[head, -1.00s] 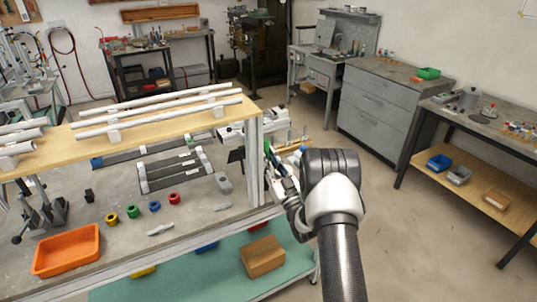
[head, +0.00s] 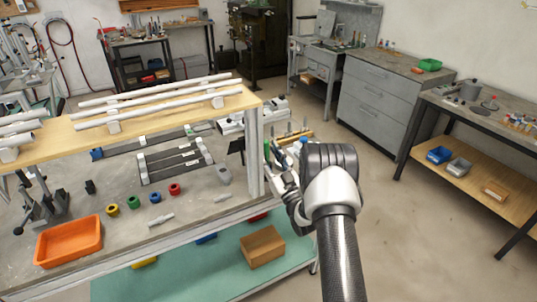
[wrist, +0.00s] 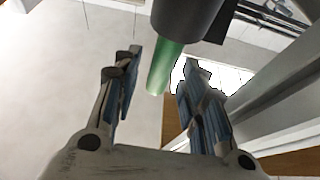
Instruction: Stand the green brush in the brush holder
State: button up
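My gripper (wrist: 163,62) is open in the wrist view, with a finger on either side and a clear gap between them. The green brush (wrist: 165,68) shows as a green cylinder between and beyond the fingertips, touching neither as far as I can see. Its other end meets a wider black cylindrical part (wrist: 188,18); I cannot tell whether this is the brush holder or part of the brush. In the head view the gripper (head: 275,160) is beside the bench's front right post, with a small green piece (head: 267,149) at its tips.
The bench post (head: 253,150) stands close to the left of my gripper. A wooden rack (head: 297,137) with upright pieces is just behind it. An orange tray (head: 68,243) and coloured rings lie on the bench. Open floor (head: 400,230) is to the right.

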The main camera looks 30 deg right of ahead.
jog(key=shift+s, duration=0.1)
jog(key=v, duration=0.7)
jog(key=shift+s, duration=0.15)
jog(key=shift+f, duration=0.1)
dwell(0.9)
